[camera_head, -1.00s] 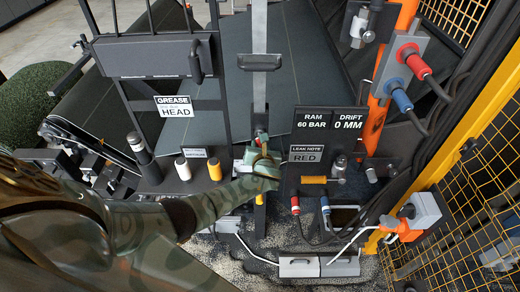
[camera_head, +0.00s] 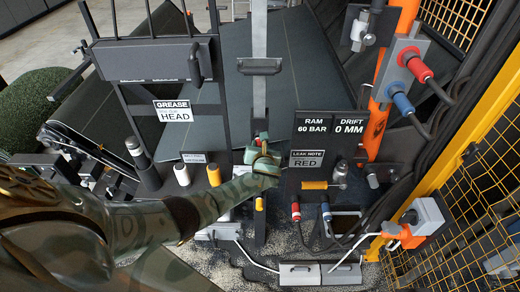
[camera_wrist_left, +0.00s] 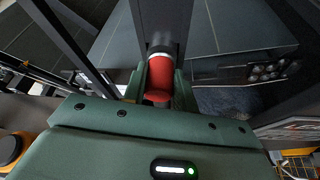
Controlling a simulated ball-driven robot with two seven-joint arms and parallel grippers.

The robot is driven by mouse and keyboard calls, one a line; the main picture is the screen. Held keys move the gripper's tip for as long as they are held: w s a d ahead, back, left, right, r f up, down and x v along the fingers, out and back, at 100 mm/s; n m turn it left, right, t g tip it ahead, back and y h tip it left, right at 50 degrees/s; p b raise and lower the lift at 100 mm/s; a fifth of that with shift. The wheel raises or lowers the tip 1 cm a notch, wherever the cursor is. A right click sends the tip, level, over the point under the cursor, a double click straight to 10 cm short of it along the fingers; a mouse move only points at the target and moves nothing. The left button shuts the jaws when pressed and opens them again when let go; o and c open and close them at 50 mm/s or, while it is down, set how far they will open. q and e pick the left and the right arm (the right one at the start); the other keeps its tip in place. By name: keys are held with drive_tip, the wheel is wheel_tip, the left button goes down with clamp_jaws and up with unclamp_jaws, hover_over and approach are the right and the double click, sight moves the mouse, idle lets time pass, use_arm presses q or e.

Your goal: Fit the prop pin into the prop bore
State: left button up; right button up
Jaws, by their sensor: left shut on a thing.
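My left gripper (camera_head: 264,158) reaches in from the left, at the foot of the upright grey post (camera_head: 259,95). In the left wrist view its green fingers (camera_wrist_left: 160,88) are shut on a red cylinder with a pale band, which looks like the prop pin (camera_wrist_left: 160,78). The pin's far end meets or lies just in front of the dark post (camera_wrist_left: 162,25); I cannot tell how deep it sits. In the head view only a bit of red shows beyond the fingers. The prop bore is not visible. My right gripper is not in view.
A black display board (camera_head: 329,124) stands close to the right of my left gripper. A yellow cylinder (camera_head: 214,175) and a white-topped one (camera_head: 181,174) stand to its left. Red (camera_head: 415,64) and blue (camera_head: 402,102) hose couplings and a yellow mesh guard are at right.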

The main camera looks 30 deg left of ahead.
use_arm(q)
drive_tip(key=shift+w+a, duration=0.15)
drive_tip(key=shift+w, duration=0.05)
drive_tip(key=o, duration=1.1)
drive_tip(key=p+v, duration=0.4)
drive_tip(key=v, duration=1.2)
drive_tip(key=shift+s, duration=0.15)
